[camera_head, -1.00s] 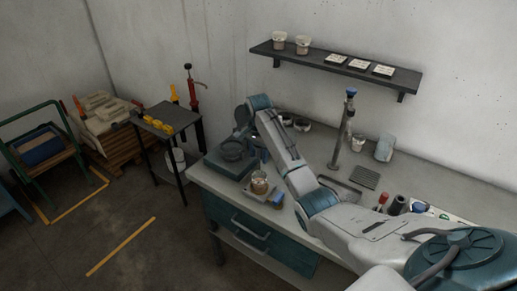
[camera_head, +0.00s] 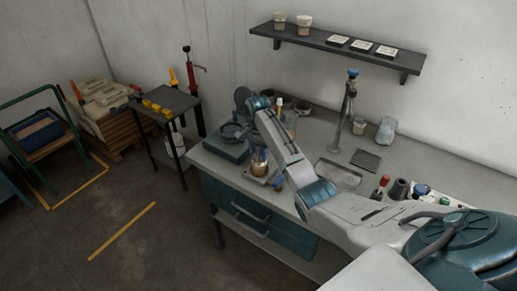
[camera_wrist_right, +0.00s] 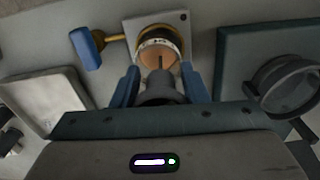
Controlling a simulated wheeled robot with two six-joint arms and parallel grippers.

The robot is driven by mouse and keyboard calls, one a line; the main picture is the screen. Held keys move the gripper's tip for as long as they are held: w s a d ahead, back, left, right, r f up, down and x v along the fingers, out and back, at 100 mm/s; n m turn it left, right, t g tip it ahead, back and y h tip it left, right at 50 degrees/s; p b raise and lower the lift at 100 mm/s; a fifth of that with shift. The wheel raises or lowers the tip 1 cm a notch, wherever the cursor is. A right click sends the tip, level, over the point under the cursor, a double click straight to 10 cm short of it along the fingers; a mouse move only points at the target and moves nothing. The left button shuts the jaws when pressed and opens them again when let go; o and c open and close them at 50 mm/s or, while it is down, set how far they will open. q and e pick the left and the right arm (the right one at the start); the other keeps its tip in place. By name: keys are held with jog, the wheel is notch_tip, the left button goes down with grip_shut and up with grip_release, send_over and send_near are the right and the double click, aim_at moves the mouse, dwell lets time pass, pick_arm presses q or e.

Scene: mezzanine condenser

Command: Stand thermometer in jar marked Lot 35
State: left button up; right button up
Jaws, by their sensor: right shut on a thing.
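A glass jar (camera_head: 259,165) with tan contents and a pale label stands near the bench's front left edge. In the right wrist view the jar (camera_wrist_right: 160,45) is open, and its label is too small to read. My right gripper (camera_wrist_right: 160,80) is shut on the thermometer (camera_wrist_right: 160,93), a dark grey head with a thin stem pointing into the jar's mouth. I cannot tell how deep the stem reaches. In the head view my right gripper (camera_head: 259,151) is just above the jar, and the thermometer is hard to make out. My left gripper is not in view.
A teal device with a round ring (camera_head: 226,150) stands at left. The sink (camera_head: 338,174) and tap (camera_head: 350,100) are to the right. A wall shelf (camera_head: 335,45) holds two cups and several cards.

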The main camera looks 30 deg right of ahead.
jog(key=shift+s+a+f, duration=0.1)
jog(key=shift+s+f, duration=0.15)
jog(key=shift+f, duration=0.15)
jog(key=o, duration=1)
jog(key=shift+c, duration=0.2)
jog(key=shift+o, duration=0.7)
jog(key=shift+s, duration=0.15)
